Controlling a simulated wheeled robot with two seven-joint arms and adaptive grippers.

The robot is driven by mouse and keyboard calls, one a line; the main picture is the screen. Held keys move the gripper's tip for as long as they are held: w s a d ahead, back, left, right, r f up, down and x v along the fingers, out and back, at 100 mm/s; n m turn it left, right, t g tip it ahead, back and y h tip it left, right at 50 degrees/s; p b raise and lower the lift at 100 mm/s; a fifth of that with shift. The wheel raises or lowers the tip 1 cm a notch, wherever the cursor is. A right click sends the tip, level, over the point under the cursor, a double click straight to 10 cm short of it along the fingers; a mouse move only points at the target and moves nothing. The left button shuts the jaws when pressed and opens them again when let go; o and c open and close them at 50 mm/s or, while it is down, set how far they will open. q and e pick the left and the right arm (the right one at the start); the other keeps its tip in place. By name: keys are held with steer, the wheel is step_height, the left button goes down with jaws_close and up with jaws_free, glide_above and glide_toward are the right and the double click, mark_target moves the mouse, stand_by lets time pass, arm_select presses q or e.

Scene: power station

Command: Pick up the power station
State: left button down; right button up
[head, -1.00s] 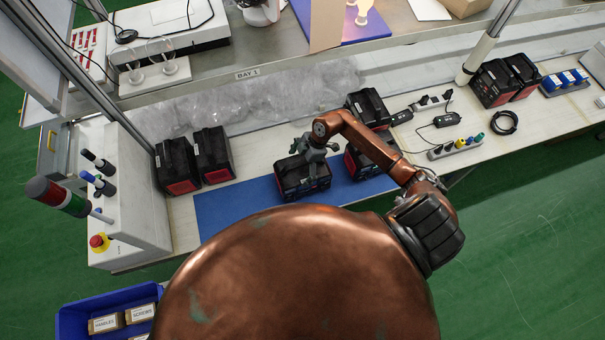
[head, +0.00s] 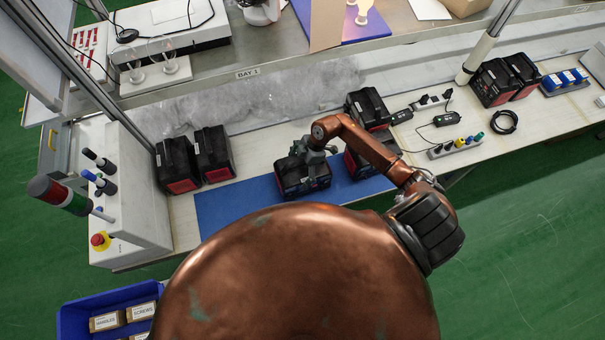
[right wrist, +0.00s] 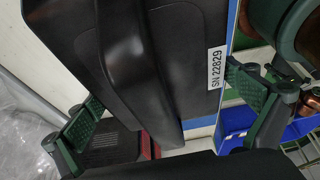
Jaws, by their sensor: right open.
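A black power station with red trim (head: 303,180) stands on the blue mat (head: 235,208) on the bench. My right gripper (head: 308,158) is over its top, with jaws open. In the right wrist view the station's black top (right wrist: 150,60), with its raised handle and an SN 22829 label, lies between the two spread green fingers of the gripper (right wrist: 168,112). I cannot tell whether either finger touches it. The station's underside is hidden. My left gripper is in neither view.
Another power station (head: 358,165) stands close on the right, partly behind my arm, with one more (head: 368,108) behind it. Two stand at left (head: 212,152), two at far right (head: 495,84). Cables and a power strip (head: 455,148) lie at right. A blue crate (head: 75,322) is lower left.

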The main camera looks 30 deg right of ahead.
steer(key=c, duration=1.7)
steer(key=shift+w+r, duration=0.15)
steer(key=shift+r, duration=0.05)
steer(key=shift+c, duration=0.3)
